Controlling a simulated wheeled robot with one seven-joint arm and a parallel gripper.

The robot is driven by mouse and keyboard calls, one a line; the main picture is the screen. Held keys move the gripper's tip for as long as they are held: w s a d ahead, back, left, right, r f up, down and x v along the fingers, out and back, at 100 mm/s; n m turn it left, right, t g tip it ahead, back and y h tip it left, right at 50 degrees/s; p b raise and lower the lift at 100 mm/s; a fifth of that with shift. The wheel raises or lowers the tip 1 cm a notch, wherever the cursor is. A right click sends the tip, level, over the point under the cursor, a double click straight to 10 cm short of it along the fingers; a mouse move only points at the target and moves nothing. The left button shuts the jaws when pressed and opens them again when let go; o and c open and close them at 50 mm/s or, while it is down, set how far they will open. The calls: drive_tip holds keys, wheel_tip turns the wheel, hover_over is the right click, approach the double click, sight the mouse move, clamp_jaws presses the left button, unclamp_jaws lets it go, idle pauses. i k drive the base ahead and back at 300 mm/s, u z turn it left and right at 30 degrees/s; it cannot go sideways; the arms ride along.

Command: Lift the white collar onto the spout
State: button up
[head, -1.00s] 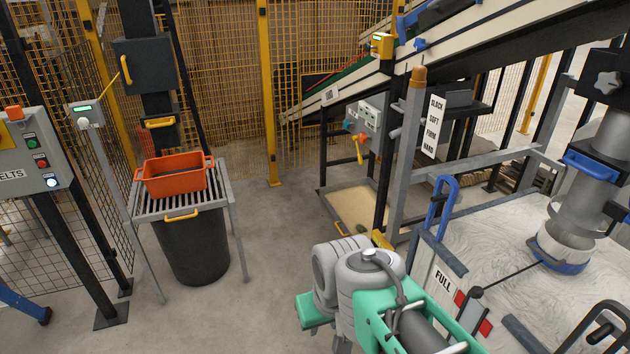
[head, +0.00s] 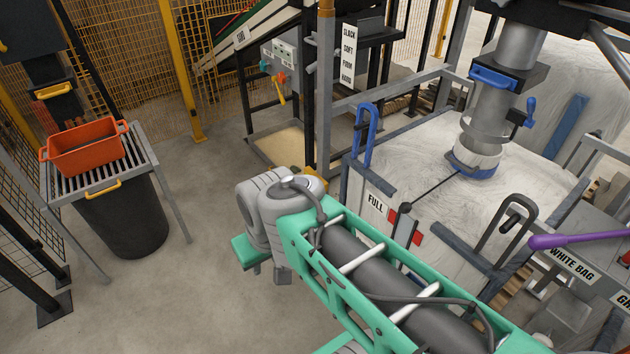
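The white collar (head: 480,156) is a short pale ring on top of the white bulk bag (head: 420,150), with a blue band around its base. The spout (head: 488,112) is a grey vertical pipe that comes down above the collar, with a translucent lower part. The collar is at or just below the spout's lower end; I cannot tell whether they touch. My green and grey arm crosses the lower middle, left of the collar and apart from it. My gripper's fingers do not show.
A blue handle (head: 492,78) and a blue lever (head: 530,112) are on the spout. Grey frame rails and a purple-handled lever (head: 575,239) border the bag. An orange crate (head: 85,150) stands far left.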

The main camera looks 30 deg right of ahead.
sight(476, 160)
drive_tip(key=z, duration=0.85)
drive_tip(key=k, duration=0.85)
drive_tip(key=z, duration=0.45)
drive_tip(key=i, duration=0.7)
drive_tip(key=u, duration=0.45)
drive_tip(key=i, duration=0.9)
drive_tip(key=u, duration=0.15)
